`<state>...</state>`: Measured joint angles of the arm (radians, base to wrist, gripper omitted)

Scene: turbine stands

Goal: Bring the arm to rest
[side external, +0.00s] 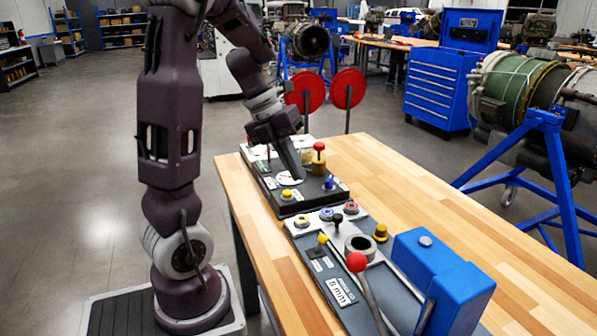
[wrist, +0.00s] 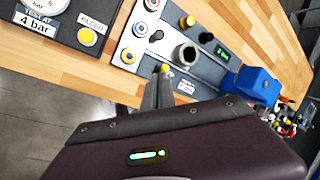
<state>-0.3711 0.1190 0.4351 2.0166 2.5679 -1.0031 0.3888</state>
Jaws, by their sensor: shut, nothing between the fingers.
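My arm stands at the left of the workbench (side external: 390,180). My gripper (side external: 297,177) reaches out over the bench, pointing down, its fingertips in front of the black panel's (side external: 310,205) white dial in the side view. In the wrist view, my gripper (wrist: 160,84) shows dark fingers shut together with nothing between them. Behind their tips there is the small yellow knob (wrist: 165,68) of a lever. The fingers appear to be above the panels; I cannot tell the exact height.
A grey control panel (side external: 318,265) holds several buttons, a red-knobbed lever (side external: 356,262) and a blue box (side external: 440,280). A yellow button (side external: 287,194) and red-topped lever (side external: 319,147) are on the black panel. The bench's far right side is clear.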

